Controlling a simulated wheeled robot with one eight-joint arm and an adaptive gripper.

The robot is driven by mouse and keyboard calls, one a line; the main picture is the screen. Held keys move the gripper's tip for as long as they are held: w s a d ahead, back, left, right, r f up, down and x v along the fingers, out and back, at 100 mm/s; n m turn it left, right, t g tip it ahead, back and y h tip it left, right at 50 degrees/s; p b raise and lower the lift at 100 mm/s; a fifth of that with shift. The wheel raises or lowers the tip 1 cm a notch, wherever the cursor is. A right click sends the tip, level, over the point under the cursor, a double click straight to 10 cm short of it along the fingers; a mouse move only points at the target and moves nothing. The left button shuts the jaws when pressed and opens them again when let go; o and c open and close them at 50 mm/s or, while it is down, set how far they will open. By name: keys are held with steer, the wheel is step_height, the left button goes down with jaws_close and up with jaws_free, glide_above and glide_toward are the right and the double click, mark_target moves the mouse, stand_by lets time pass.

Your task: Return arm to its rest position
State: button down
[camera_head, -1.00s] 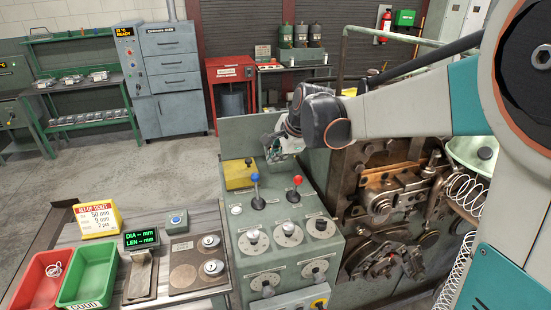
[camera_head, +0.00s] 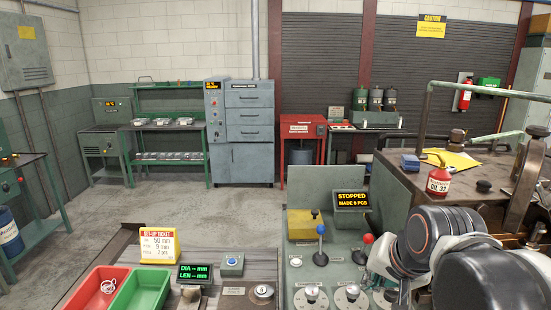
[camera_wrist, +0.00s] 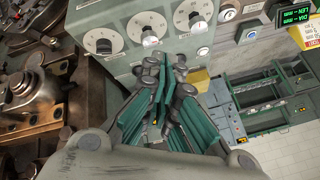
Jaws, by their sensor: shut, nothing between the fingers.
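My arm is folded in close at the lower right of the head view, its dark and white links in front of the machine. My gripper shows in the wrist view (camera_wrist: 163,85), with its green-padded fingers together and nothing between them. It hangs in front of the grey control panel (camera_wrist: 170,15) with its dials. In the head view the gripper is mostly hidden or cut off at the bottom edge. The panel there (camera_head: 313,270) carries a blue-knobbed lever (camera_head: 321,240), a red-knobbed lever (camera_head: 366,245) and a display (camera_head: 352,199) reading STOPPED, MADE 5 PCS.
A red bin (camera_head: 85,292) holding a pale coil and a green bin (camera_head: 142,290) stand at lower left, beside the set-up ticket (camera_head: 158,245) and the gauge display (camera_head: 196,273). An oil can (camera_head: 439,180) stands on the machine. The floor behind is clear.

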steer(key=s+f+n+b, duration=0.2)
steer(key=s+f+n, duration=0.3)
steer(key=s+f, duration=0.2)
steer(key=shift+s+d+n+h+b, duration=0.3)
steer(key=shift+s+h+b, duration=0.1)
steer(key=shift+s, duration=0.65)
